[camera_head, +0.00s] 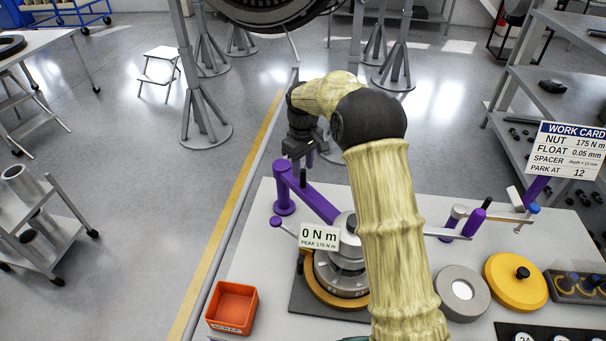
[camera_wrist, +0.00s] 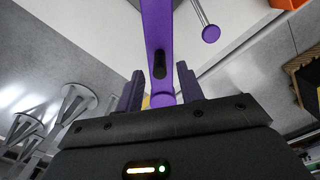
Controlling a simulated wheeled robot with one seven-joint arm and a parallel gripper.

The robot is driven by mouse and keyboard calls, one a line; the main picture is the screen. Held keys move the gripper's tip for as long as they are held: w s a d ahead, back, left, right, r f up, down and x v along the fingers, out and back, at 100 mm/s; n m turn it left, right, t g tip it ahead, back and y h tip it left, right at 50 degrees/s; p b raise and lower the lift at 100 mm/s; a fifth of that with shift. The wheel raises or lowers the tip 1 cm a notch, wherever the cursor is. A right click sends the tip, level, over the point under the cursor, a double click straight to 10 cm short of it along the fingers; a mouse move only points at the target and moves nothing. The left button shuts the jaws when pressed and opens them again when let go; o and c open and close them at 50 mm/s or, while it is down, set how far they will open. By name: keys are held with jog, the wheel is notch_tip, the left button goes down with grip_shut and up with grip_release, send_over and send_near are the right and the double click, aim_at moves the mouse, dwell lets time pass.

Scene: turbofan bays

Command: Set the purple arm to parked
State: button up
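The purple arm (camera_head: 316,203) runs from the round assembly on the white bench toward the back left, with a purple post (camera_head: 284,203) near its far end. My gripper (camera_head: 300,158) is just above that far end. In the wrist view, the purple arm (camera_wrist: 157,30) comes down from the top, with a short black grip (camera_wrist: 159,64) near its end. My two fingers (camera_wrist: 160,85) are apart, one on each side of the arm's end. I see no clear contact with the grip.
The round assembly (camera_head: 342,272) carries a "0 N m" sign (camera_head: 319,237). A work card (camera_head: 568,150) at right reads "PARK AT 12". An orange bin (camera_head: 232,307), a grey ring (camera_head: 462,291) and a yellow disc (camera_head: 515,281) are on the bench.

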aim_at(303, 186)
jog(key=shift+f+p, duration=0.45)
jog(key=shift+f, duration=1.95)
grip_shut()
